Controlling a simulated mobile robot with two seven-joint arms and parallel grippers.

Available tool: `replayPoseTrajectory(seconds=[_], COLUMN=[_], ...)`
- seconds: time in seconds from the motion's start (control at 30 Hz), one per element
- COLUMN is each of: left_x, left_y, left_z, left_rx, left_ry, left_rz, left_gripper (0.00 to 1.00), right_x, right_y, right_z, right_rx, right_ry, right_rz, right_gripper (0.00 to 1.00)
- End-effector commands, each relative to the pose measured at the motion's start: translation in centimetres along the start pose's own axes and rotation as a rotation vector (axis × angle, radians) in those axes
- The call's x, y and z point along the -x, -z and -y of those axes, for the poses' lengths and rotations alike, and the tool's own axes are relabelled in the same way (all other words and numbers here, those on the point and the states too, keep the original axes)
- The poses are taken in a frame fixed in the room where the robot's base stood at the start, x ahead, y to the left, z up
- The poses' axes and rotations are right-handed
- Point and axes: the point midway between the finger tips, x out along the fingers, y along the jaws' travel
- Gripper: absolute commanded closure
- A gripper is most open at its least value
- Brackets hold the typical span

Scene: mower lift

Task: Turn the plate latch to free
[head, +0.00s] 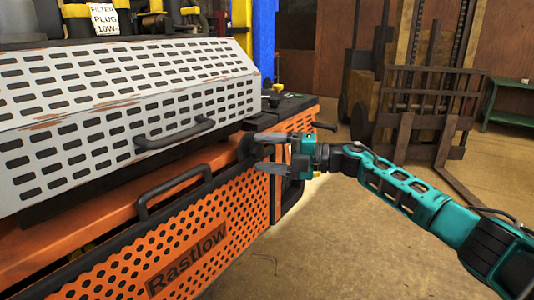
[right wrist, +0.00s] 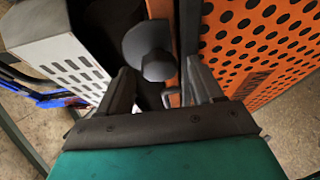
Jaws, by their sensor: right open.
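A dark rounded knob, which looks like the plate latch, shows in the right wrist view (right wrist: 146,42) just beyond and between my fingertips. In the head view the latch (head: 246,148) sits at the right end of the orange machine, partly hidden by the fingers. My right gripper (head: 262,152) is open, its fingers pointing left at the latch, one above the other. It also shows in the right wrist view (right wrist: 160,74), with nothing visibly clamped. I cannot tell whether a finger touches the latch. My left gripper is not in view.
A grey slotted cover (head: 130,95) with a black handle (head: 175,135) lies above the orange perforated panel (head: 190,225), which has its own black handle (head: 172,190). A black lever (head: 325,126) sticks out behind my gripper. A forklift (head: 420,100) stands behind; the floor at right is open.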

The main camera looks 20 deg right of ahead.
Motion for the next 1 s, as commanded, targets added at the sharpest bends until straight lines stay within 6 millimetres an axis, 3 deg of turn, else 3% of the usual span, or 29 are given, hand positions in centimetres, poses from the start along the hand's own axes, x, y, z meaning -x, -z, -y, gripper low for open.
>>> replayPoseTrajectory(seconds=[0.17,0.6,0.8,1.0], left_x=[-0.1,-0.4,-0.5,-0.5], left_y=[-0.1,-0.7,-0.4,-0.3], left_z=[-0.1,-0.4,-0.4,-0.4], left_rx=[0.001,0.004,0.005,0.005], left_ry=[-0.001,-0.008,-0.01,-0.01], left_rz=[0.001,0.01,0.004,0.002], left_gripper=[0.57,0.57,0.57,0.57], right_x=[2.2,11.1,12.7,12.8], right_y=[-0.1,0.0,0.0,0.0], right_z=[0.1,0.1,0.1,0.0], right_rx=[0.0,0.0,0.0,0.001], right_ry=[0.001,0.002,0.002,0.001], right_rz=[0.003,0.002,0.001,0.0], right_gripper=[0.34,0.34,0.34,0.34])
